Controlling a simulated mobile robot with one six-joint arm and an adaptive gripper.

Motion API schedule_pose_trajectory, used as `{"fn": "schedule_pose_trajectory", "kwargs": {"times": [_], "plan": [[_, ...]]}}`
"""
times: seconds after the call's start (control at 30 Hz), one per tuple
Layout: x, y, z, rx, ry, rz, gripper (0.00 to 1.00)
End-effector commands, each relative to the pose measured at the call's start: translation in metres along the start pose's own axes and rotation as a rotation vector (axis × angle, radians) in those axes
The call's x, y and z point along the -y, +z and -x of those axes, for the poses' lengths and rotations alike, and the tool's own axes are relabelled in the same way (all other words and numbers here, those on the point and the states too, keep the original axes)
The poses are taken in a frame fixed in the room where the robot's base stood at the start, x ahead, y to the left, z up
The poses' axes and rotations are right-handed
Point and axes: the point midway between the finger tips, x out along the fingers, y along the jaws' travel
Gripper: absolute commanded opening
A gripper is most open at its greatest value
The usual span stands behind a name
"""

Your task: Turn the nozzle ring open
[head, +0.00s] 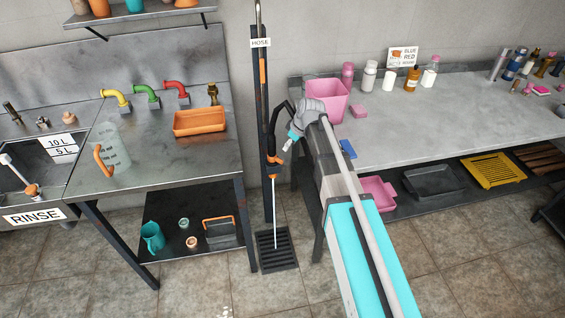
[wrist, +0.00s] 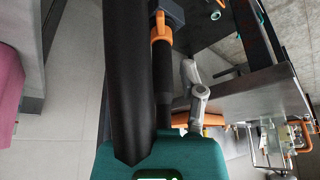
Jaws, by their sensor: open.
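The hose nozzle hangs at the dark post under the HOSE sign (head: 261,43). Its orange ring (head: 274,160) sits low on it, above a floor grate. In the wrist view the orange ring (wrist: 161,30) shows at the top, with a small side tab, around a dark nozzle body. My gripper (head: 287,147) is just right of the nozzle in the head view. In the wrist view one grey finger (wrist: 195,92) stands right of the dark nozzle, below the ring. The thick black hose (wrist: 127,80) covers the left side, so the other finger is hidden. The gripper is open; contact is unclear.
A thin pale line (head: 274,215) runs from the nozzle to the floor grate (head: 278,258); I cannot tell if it is water. The tap bench (head: 130,190) stands left. The right bench (head: 450,125) holds a pink bucket (head: 328,98) and bottles close to my arm.

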Motion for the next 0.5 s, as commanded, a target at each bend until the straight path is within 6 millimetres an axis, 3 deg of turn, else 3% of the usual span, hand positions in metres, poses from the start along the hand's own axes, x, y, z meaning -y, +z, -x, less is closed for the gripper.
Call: {"fn": "schedule_pose_trajectory", "kwargs": {"times": [0.5], "plan": [[-0.001, 0.002, -0.047, 0.000, 0.001, 0.000, 0.51]]}}
